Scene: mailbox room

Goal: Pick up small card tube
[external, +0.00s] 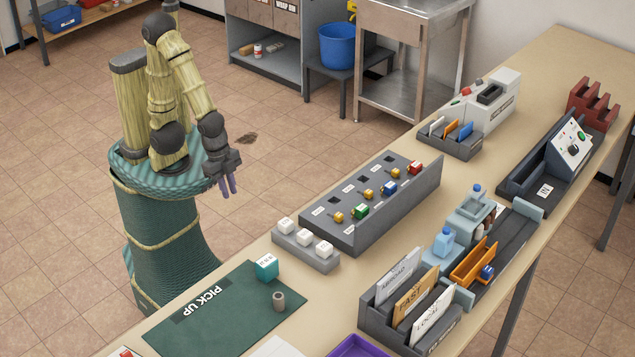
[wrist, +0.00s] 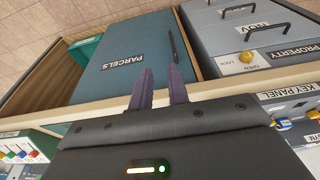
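The small card tube (external: 279,300) is a short grey-brown cylinder with a dark open top. It stands upright on the green PICK UP mat (external: 240,318) near the front of the table in the external view. My gripper (external: 229,188) hangs over the floor beside the table, up and left of the tube and well apart from it. Its two purple fingers are parted, with nothing between them. In the wrist view the fingers (wrist: 161,88) show against a blue PARCELS panel (wrist: 125,60); the tube does not show there.
A teal box (external: 267,267) stands near the tube at the mat's back edge. A grey block with white cubes (external: 305,247) and a key panel (external: 345,225) lie behind it. A letter rack (external: 410,310) and purple tray (external: 358,346) are to the right.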

